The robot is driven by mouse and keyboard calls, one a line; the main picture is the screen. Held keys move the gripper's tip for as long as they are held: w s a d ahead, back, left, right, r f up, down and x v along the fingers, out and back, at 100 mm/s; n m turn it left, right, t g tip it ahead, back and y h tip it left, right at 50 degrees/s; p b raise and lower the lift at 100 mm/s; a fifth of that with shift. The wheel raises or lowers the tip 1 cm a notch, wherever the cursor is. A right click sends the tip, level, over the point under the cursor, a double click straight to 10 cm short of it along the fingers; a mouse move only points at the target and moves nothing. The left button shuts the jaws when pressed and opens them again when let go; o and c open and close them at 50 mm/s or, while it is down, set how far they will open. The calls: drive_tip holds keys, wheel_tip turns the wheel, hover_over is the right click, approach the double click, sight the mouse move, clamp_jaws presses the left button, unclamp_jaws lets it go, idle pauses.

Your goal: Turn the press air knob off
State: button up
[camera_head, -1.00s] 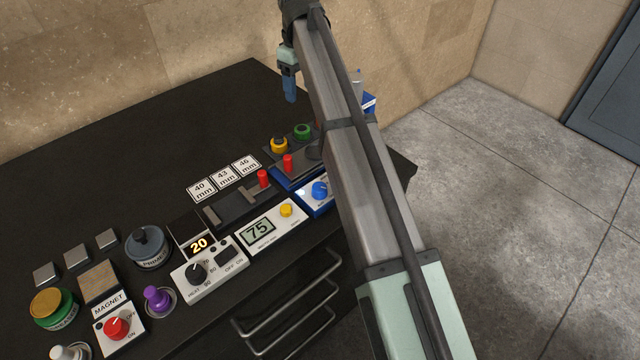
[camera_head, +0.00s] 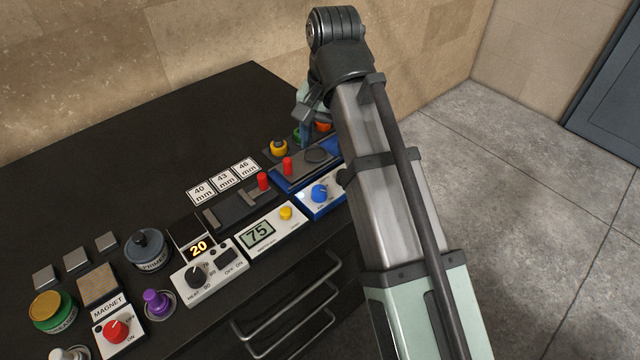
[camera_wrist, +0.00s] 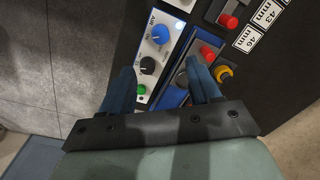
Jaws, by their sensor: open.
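The press air panel is a white-faced blue box (camera_head: 333,207) at the right of the bench row, partly behind my arm in the head view. Its blue knob (camera_head: 320,192) shows there. In the wrist view the panel reads "AIR" beside the blue knob (camera_wrist: 160,35); a black knob (camera_wrist: 147,65) and a green button (camera_wrist: 141,89) sit below it. My gripper (camera_wrist: 160,66) is open and empty, its blue fingers spread above the panel and the press beside it. In the head view my gripper (camera_head: 304,130) is mostly hidden by my arm, behind the panel's blue knob.
The blue press (camera_head: 295,178) with a red handle (camera_head: 287,163) is beside the panel. A yellow-topped pot (camera_head: 279,147) stands behind it. The bench's back left is clear.

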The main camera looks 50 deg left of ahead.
sight(319, 189)
drive_tip(key=f, duration=1.3)
drive_tip(key=shift+s+a+f, duration=0.2)
drive_tip(key=shift+a, duration=0.15)
drive_tip(key=c, duration=1)
